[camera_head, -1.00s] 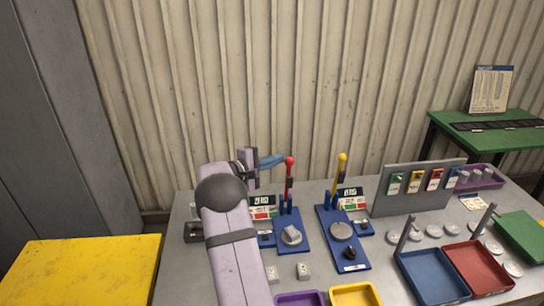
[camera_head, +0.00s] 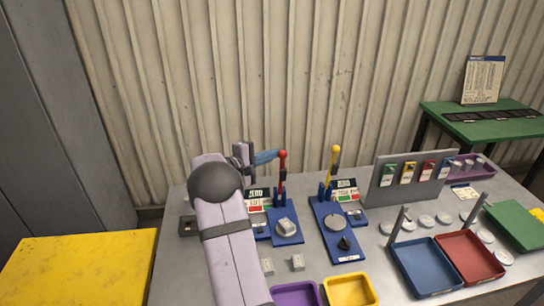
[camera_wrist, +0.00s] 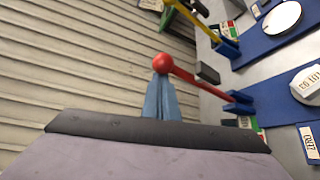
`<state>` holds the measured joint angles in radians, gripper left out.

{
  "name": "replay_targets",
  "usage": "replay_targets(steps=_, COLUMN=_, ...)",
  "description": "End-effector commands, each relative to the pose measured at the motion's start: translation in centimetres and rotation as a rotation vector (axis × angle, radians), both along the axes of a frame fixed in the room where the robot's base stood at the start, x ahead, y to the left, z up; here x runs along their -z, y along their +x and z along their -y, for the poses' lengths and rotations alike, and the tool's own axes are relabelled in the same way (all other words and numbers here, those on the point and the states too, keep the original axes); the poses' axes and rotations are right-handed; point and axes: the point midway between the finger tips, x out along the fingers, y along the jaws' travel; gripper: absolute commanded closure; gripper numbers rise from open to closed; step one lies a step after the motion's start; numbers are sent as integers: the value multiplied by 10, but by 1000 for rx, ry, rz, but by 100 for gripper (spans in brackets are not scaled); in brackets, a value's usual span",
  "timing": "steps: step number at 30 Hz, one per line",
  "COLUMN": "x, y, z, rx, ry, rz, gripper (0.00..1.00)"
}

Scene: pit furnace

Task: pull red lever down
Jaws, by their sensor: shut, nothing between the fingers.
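The red lever (camera_head: 282,167) stands upright on a blue base plate, with its round red knob on top. In the wrist view the red knob (camera_wrist: 162,63) sits just past my fingertips, and its shaft runs right to a blue bracket. My gripper (camera_head: 275,155) has blue fingers, shut and empty, pointing right at knob height. In the wrist view the fingertips (camera_wrist: 162,82) are right at the knob. They look in contact with it or almost so; I cannot tell which. The fingers are not around the lever.
A yellow lever (camera_head: 333,165) stands upright on a second blue plate to the right. A grey block (camera_head: 285,225) lies on the red lever's plate. Purple and yellow trays (camera_head: 350,291) are at the front; a blue tray (camera_head: 428,267) and a red tray are further right.

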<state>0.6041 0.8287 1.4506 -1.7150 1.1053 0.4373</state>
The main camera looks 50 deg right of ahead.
Motion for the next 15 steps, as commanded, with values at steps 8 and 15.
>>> replay_targets(steps=8, x=11, y=-8, z=-9, rx=0, ry=-43, rz=43, gripper=100)
replay_targets(steps=15, x=16, y=-20, z=-20, rx=0, ry=-102, rz=103, gripper=100)
